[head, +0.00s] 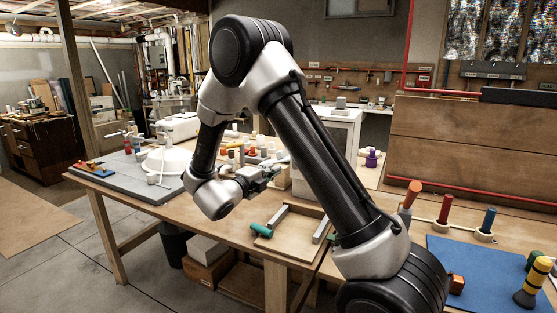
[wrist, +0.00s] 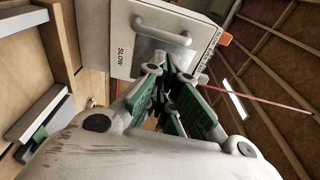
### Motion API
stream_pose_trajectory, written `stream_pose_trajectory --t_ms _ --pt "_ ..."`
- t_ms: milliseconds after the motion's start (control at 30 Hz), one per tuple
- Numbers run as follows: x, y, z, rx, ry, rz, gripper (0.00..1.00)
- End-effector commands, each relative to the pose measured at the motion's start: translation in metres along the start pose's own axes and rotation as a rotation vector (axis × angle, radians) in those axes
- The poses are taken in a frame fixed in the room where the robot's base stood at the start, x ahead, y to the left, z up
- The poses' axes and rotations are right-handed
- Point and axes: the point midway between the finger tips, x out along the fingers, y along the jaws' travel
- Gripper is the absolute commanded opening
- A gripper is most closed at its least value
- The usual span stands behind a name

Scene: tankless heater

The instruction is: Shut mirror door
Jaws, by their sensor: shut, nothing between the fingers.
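A pale box-like cabinet (wrist: 132,22) with a grey bar handle (wrist: 163,32) on its front panel fills the upper middle of the wrist view. The panel carries a "SLOW" label, and a second label runs along its right edge. I cannot tell whether this panel is the mirror door or how far it stands open. My gripper (wrist: 168,78) is shut and empty, its fingertips just below the handle in the picture; contact cannot be made out. In the head view my gripper (head: 271,171) is over the workbench, and the white cabinet (head: 338,126) is partly hidden behind my arm.
A shallow wooden tray (head: 288,243) with grey bars and a green cylinder (head: 261,230) lies at the bench's front edge. Several coloured pegs and a blue mat (head: 465,262) are at the right. A grey board (head: 125,178) with fittings is at the left. Floor at left is clear.

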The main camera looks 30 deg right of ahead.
Motion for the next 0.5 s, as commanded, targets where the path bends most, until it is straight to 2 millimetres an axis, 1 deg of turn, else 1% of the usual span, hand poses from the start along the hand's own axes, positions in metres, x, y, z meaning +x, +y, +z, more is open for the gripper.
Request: stream_pose_trajectory --t_ms 67,167,267,500 --pt "0.004 0.000 0.000 -0.023 0.000 0.000 0.00" --pt "0.014 0.000 0.001 -0.024 0.000 0.000 0.00" --pt "0.032 0.000 0.001 -0.022 0.000 0.001 0.00" --pt "0.084 0.000 0.001 -0.020 0.000 0.001 0.00"
